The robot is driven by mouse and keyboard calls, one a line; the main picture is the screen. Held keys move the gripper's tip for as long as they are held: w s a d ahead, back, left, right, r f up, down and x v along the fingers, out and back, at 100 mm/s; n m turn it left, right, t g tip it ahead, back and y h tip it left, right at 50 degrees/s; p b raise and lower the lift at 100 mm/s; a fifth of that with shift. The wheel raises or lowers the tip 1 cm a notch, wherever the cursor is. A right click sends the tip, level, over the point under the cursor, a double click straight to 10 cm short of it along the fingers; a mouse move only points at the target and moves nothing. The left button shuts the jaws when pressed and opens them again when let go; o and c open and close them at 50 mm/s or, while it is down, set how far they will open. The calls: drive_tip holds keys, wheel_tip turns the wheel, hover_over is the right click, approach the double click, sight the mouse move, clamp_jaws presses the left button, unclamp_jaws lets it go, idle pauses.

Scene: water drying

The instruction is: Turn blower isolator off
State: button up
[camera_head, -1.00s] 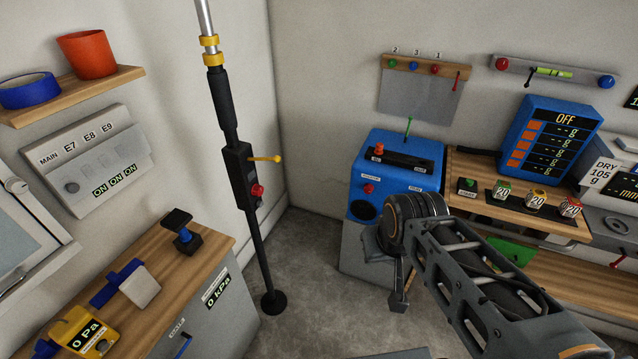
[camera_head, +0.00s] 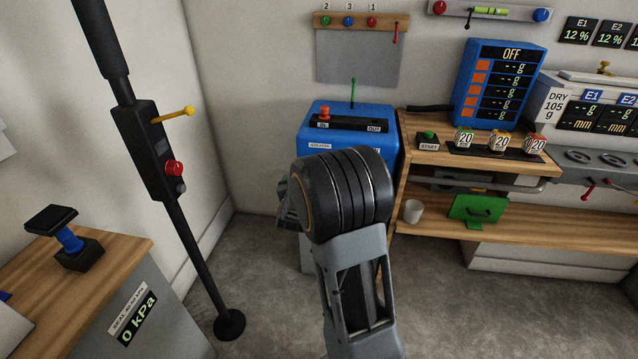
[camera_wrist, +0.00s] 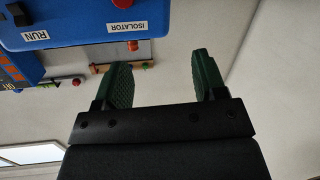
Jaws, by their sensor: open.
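The blue blower box (camera_head: 318,166) stands against the back wall, with an ISOLATOR label (camera_head: 320,146) on its front. A red knob (camera_wrist: 131,3) beside the ISOLATOR label is cut by the top edge. My gripper (camera_wrist: 164,72) is open and empty, its green fingers apart from the box and knob.
An orange knob (camera_head: 323,111) and a green lever (camera_head: 353,90) are on the box top. A black pole (camera_head: 195,250) with a yellow lever and red button stands left. Bare floor lies between.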

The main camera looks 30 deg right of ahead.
drive_tip(key=d+f+m+h+b, duration=0.1)
drive_tip(key=d+f+h+b, duration=0.1)
drive_tip(key=d+f+h, duration=0.25)
drive_tip(key=f+b+x, duration=0.1)
drive_tip(key=x, duration=1.2)
drive_tip(key=shift+y, duration=0.45)
drive_tip(key=shift+w+a, duration=0.1)
drive_tip(key=c, duration=0.9)
